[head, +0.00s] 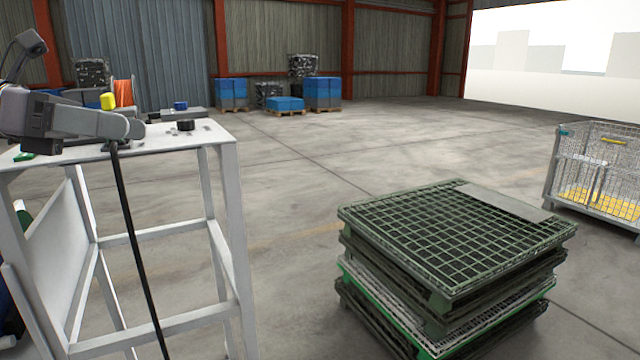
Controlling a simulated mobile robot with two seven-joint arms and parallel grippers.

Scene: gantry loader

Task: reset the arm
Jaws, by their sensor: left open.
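A grey jointed arm, my left arm, comes in from the left edge over a white table (178,141). My left gripper (118,146) is the small dark part below the arm's rounded end, just above the tabletop. It is open, and I see nothing held in it. Its fingers are small and partly hidden by the arm, so I cannot tell whether they touch the table. A thin black rod or cable (135,245) runs down from there in front of the table's frame. My right gripper is not in view.
A small black part (186,125) lies on the tabletop. A stack of green mesh pallets (455,240) stands on the floor at right centre. A wire cage (598,175) is at the far right. Blue crates (322,92) stand by the back wall. The middle floor is clear.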

